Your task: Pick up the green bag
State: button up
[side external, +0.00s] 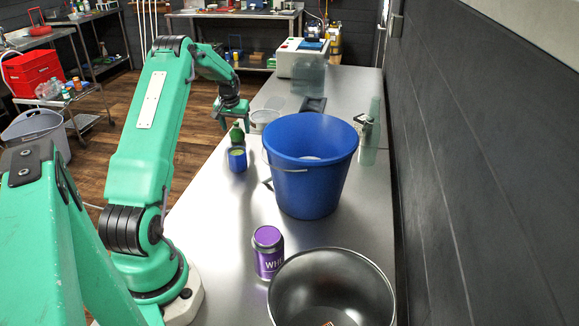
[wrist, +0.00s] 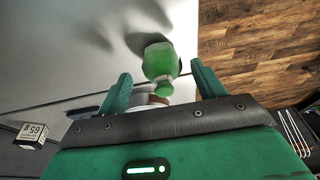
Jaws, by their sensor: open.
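The green bag (wrist: 158,58) shows in the wrist view as a small rounded green thing on the pale metal table. It lies just ahead of and between the two fingers of my gripper (wrist: 160,70). A reddish-brown bit shows at its near end. In the side view the green bag (side external: 237,134) stands on the table near its left edge, directly below my gripper (side external: 237,118). My gripper is open and points down, with nothing held. I cannot tell whether a finger touches the bag.
A blue cup (side external: 237,160) stands close in front of the bag. A clear tub (side external: 262,119) and a large blue bucket (side external: 309,170) stand to its right. A purple can (side external: 268,252) and a steel bowl (side external: 332,292) are nearer. The table edge is close on the left.

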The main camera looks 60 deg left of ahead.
aim_at(235, 126)
jog(key=shift+x, duration=1.75)
jog(key=c, duration=1)
